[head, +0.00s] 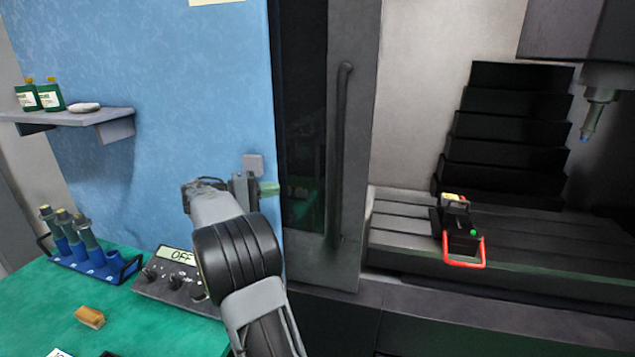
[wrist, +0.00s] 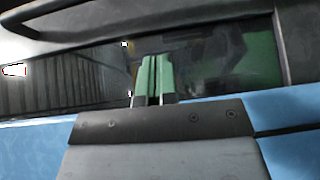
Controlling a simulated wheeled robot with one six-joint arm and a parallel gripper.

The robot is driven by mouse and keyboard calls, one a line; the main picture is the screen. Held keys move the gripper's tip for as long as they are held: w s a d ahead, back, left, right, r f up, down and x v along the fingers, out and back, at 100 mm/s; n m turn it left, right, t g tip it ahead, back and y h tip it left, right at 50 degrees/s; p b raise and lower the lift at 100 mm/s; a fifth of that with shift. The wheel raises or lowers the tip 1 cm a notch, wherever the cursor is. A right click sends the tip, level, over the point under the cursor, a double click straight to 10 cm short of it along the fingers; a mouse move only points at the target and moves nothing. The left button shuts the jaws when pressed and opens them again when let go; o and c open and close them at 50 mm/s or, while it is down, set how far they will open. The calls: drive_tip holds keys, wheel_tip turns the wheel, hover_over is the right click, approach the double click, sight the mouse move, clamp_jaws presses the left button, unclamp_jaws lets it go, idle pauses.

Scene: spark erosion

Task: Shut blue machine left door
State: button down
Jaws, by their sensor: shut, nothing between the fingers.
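The blue machine (head: 200,90) fills the left and middle of the head view. Its left door (head: 358,120) is a dark grey sliding panel with a dark window and a long vertical handle (head: 341,150). The door stands open, with the machine's inside showing to its right. My gripper (head: 270,188) is at the door's left edge, left of the handle, its green fingertips together and empty. In the wrist view the fingers (wrist: 153,76) point at the dark window, and the handle (wrist: 110,10) crosses the top. I cannot tell whether the fingertips touch the door.
A bench (head: 185,335) at lower left holds a control box (head: 175,275) reading OFF, a blue tool rack (head: 90,255) and a small tan block (head: 90,316). A shelf (head: 70,116) with bottles is above. Inside the machine, a red-handled fixture (head: 463,240) sits on the slotted table.

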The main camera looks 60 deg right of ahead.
drive_tip(key=s+d+g+p, duration=0.1)
drive_tip(key=s+d+p, duration=0.3)
drive_tip(key=s+d, duration=0.4)
drive_tip(key=shift+s+d+r+m, duration=0.3)
drive_tip(key=shift+s+d, duration=0.1)
drive_tip(key=shift+s, duration=0.6)
